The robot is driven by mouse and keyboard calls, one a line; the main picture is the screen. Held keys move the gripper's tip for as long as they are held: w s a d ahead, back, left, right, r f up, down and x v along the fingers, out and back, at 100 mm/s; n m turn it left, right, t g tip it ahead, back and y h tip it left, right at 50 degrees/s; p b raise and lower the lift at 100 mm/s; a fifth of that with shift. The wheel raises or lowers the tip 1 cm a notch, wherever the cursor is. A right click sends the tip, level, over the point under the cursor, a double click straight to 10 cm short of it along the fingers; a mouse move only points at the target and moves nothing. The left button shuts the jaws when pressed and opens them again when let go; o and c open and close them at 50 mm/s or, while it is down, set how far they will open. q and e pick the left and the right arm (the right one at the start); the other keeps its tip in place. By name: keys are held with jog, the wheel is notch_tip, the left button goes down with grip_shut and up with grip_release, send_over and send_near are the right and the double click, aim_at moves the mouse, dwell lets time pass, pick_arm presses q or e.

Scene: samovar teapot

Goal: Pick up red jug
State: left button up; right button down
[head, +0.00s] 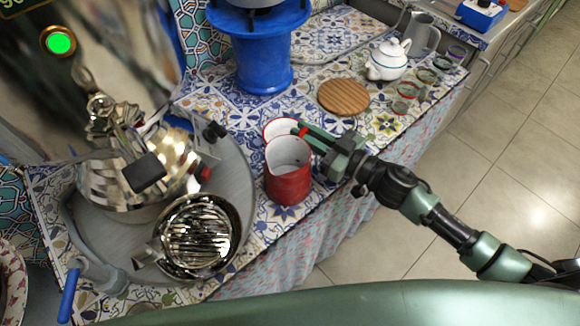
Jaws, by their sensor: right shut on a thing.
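The red jug (288,187) with a pale inside stands upright near the front edge of the tiled counter, just right of the grey round tray. My right gripper (305,135) reaches in from the right at the jug's rim. Its fingers are shut at the rim area between the two vessels, and the exact contact is partly hidden. I cannot tell whether the jug is lifted off the counter. My left gripper is not in view.
A blue stand (262,60) is behind. A wooden board (343,96), white teapot (388,60), grey pitcher (422,35) and several small glasses are at back right.

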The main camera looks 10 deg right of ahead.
jog(key=shift+r, duration=0.3)
dwell(0.5)
